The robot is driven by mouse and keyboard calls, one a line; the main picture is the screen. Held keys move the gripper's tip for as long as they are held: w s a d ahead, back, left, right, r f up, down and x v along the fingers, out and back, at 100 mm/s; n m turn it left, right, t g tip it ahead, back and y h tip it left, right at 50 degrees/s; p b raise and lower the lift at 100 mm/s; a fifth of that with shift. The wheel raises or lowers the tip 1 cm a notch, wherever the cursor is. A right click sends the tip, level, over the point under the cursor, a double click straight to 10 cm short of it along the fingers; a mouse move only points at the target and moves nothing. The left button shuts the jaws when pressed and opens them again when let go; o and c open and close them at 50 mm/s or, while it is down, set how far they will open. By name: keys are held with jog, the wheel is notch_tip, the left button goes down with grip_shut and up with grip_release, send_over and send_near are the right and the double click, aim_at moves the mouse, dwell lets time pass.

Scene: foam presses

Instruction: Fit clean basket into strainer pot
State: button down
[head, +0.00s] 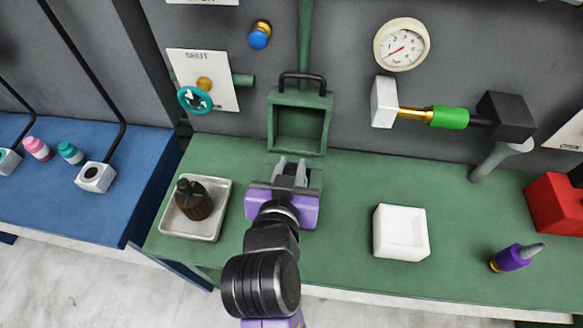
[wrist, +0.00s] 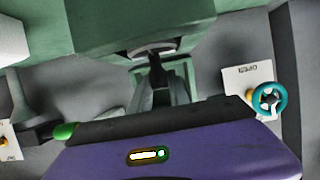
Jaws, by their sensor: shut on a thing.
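The green strainer pot (head: 316,180) stands at the back of the green bench. Its lid (head: 300,120), with a black handle, is raised upright against the wall side. My gripper (head: 290,168) is over the pot's mouth and hides most of it. In the wrist view, my gripper (wrist: 156,66) is shut on a small grey metal thing (wrist: 154,48), likely the clean basket, right at the green pot (wrist: 110,30). Most of the basket is hidden, so I cannot tell how deep it sits. A dark brown, clogged-looking basket (head: 193,199) stands in a metal tray (head: 211,231) at left.
An empty white tray (head: 401,232) and a purple bottle (head: 512,257) are on the bench at right, with a red box (head: 556,205) beyond. A teal valve wheel (head: 195,100) and a gauge (head: 402,45) are on the wall.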

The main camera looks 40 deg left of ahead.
jog(key=shift+f, duration=0.3)
jog(key=shift+f, duration=0.1)
jog(key=c, duration=1.2)
grip_release()
jog(key=shift+f, duration=0.1)
jog(key=shift+c, duration=0.2)
jog(key=shift+r, duration=0.25)
jog(key=b+v, duration=0.1)
jog(key=v, duration=1.1)
jog(key=shift+f, duration=0.15)
